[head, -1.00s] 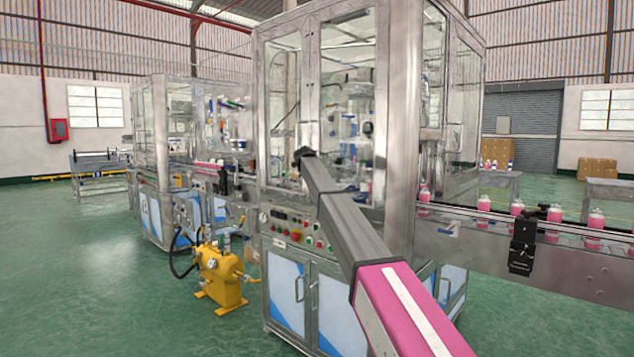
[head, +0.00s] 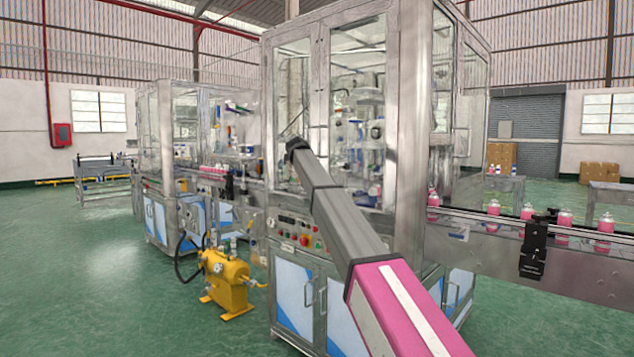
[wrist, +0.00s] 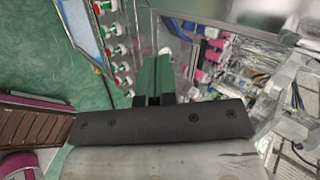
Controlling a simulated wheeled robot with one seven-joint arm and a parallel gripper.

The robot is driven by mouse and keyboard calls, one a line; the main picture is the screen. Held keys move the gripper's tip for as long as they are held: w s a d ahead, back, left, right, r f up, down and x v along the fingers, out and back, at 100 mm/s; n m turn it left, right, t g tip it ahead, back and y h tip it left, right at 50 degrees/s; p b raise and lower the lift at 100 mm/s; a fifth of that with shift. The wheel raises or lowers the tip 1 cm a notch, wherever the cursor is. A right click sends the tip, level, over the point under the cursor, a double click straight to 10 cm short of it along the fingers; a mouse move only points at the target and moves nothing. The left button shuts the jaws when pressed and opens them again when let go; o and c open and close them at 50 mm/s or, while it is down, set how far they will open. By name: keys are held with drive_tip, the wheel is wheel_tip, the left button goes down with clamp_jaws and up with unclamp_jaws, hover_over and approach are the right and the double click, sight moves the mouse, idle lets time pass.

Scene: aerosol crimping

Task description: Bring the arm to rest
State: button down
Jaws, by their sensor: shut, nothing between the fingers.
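My arm, pink near the base and dark grey farther out, reaches up and left across the head view in front of the glass-walled crimping machine (head: 408,130). Its dark far end overlaps the machine's front glass; I cannot make out the fingers there. Past the fingers lie green floor and the machine's panel with red, green and white buttons (wrist: 118,50).
A conveyor (head: 480,232) with pink cans (head: 565,218) runs right from the machine. A yellow pump unit (head: 228,283) with a hose stands on the floor at left. A second glass-walled machine stands behind it. Green floor (head: 100,260) is open at the left.

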drive_tip(key=s+d+f+n+g, duration=0.2)
drive_tip(key=s+d+f+n, duration=0.35)
drive_tip(key=f, duration=0.75)
drive_tip(key=s+d+f+n+g+y, duration=0.1)
drive_tip(key=s+d+f+n, duration=0.2)
drive_tip(key=s+d+f, duration=0.8)
drive_tip(key=s+d+f+n+g, duration=0.2)
drive_tip(key=s+d+f+n, duration=0.25)
drive_tip(key=f, duration=1.05)
drive_tip(key=s+d+f+n+g+y, duration=0.1)
drive_tip(key=s+d+f+n, duration=0.2)
drive_tip(key=s+f, duration=0.3)
drive_tip(key=s+d+f+n+g+y, duration=0.1)
drive_tip(key=s+d+f+n, duration=0.2)
drive_tip(key=s+f, duration=0.4)
drive_tip(key=s+d+f+n+g, duration=0.1)
drive_tip(key=s+d+f+n, duration=0.2)
drive_tip(key=s, duration=1.6)
wheel_tip(320, 180, down, 4)
drive_tip(key=shift+d+n+g+y, duration=0.3)
drive_tip(key=shift+d+n+y, duration=0.1)
drive_tip(key=shift+d, duration=0.75)
